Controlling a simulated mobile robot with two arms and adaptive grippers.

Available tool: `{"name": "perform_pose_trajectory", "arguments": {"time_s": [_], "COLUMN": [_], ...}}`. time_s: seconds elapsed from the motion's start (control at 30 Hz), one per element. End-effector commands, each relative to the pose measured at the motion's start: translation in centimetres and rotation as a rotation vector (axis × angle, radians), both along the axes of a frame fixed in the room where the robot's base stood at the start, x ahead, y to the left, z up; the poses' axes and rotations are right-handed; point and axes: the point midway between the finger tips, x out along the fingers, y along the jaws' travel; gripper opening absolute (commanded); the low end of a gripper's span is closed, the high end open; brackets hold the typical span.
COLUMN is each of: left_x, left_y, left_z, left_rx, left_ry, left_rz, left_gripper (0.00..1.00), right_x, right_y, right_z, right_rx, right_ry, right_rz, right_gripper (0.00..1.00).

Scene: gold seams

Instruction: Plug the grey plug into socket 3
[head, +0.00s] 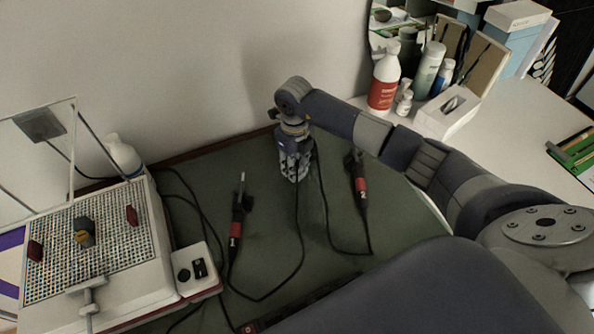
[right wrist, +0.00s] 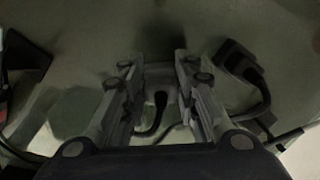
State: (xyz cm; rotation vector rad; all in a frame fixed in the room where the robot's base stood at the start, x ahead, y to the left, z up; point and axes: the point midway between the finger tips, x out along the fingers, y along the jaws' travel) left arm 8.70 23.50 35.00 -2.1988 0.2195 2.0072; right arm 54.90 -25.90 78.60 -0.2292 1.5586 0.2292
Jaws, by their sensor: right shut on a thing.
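My right gripper (head: 294,172) points down over the green mat, toward its back edge. It is shut on the grey plug. In the right wrist view the plug (right wrist: 158,78) shows between the two fingers (right wrist: 158,92), with its black cable leading toward the camera. In the head view the fingers hide the plug, and a dark cable (head: 299,230) runs from there down the mat. A dark strip (head: 318,292) at the bottom is mostly covered by my own arm; I cannot make out socket 3. My left gripper is not in view.
Two red-banded tools (head: 236,218) (head: 361,190) with cables lie on either side of the gripper. A white perforated box (head: 160,235) stands at left. A dark plug-like piece (right wrist: 236,60) is beside the fingers in the right wrist view. Bottles (head: 384,82) stand at back right.

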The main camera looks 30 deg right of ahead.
Motion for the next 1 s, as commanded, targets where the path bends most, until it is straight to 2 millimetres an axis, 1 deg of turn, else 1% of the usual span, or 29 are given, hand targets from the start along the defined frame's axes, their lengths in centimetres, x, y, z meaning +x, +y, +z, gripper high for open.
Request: {"name": "perform_pose_trajectory", "arguments": {"time_s": [0.17, 0.27, 0.37, 0.5, 0.67, 0.9, 1.0], "left_x": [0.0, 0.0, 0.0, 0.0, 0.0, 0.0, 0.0], "left_y": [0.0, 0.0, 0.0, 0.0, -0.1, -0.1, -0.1], "left_z": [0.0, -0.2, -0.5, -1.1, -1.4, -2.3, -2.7], "left_rx": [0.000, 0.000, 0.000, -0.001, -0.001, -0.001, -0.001], "left_ry": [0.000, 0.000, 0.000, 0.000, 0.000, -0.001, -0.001], "left_rz": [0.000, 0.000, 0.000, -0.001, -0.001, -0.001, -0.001], "left_gripper": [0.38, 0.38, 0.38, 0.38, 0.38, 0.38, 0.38], "right_x": [0.0, 0.1, 0.1, 0.2, -2.8, -8.1, -10.0], "right_y": [0.0, 0.0, 0.0, -0.1, 1.4, 4.4, 5.4], "right_z": [0.1, 0.5, 1.4, 3.6, 3.6, 4.1, 4.4], "right_rx": [0.000, 0.000, -0.001, -0.001, -0.001, 0.000, 0.000], "right_ry": [-0.001, -0.002, -0.003, -0.007, -0.001, 0.000, -0.001], "right_rz": [0.000, 0.000, 0.002, 0.001, 0.005, 0.006, 0.004], "right_gripper": [0.07, 0.07, 0.07, 0.07, 0.07, 0.07, 0.07]}}
